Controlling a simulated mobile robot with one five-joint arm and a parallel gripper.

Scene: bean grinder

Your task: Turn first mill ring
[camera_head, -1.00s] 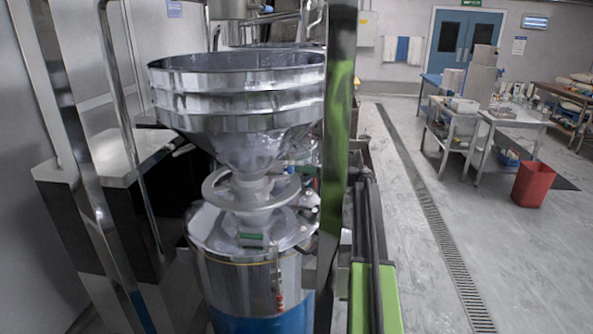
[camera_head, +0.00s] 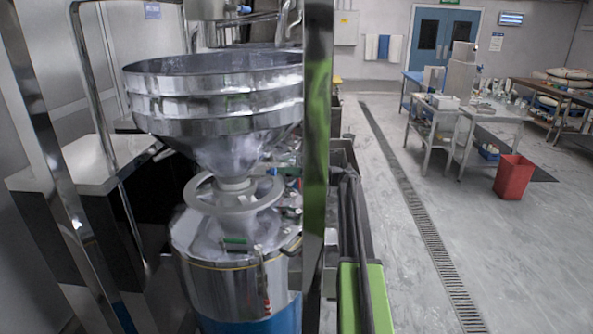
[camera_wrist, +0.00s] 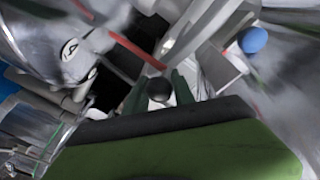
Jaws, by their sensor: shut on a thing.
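The mill has a wide polished steel hopper (camera_head: 215,105) over a drum (camera_head: 225,285) in the head view. A grey ring (camera_head: 205,207) circles the neck below the hopper, with its right part near the upright post. In the wrist view my gripper (camera_wrist: 159,90) has dark green fingers shut on a dark round knob (camera_wrist: 159,88). I cannot tell whether this knob belongs to the ring. A blue ball (camera_wrist: 252,40) lies to its upper right, apart from the fingers. In the head view I cannot make out my fingertips clearly; the post hides part of that area.
A shiny upright post (camera_head: 316,130) stands right of the hopper. Open floor with a drain grate (camera_head: 415,215) lies to the right, with a red bin (camera_head: 513,177) and work tables (camera_head: 440,112) beyond.

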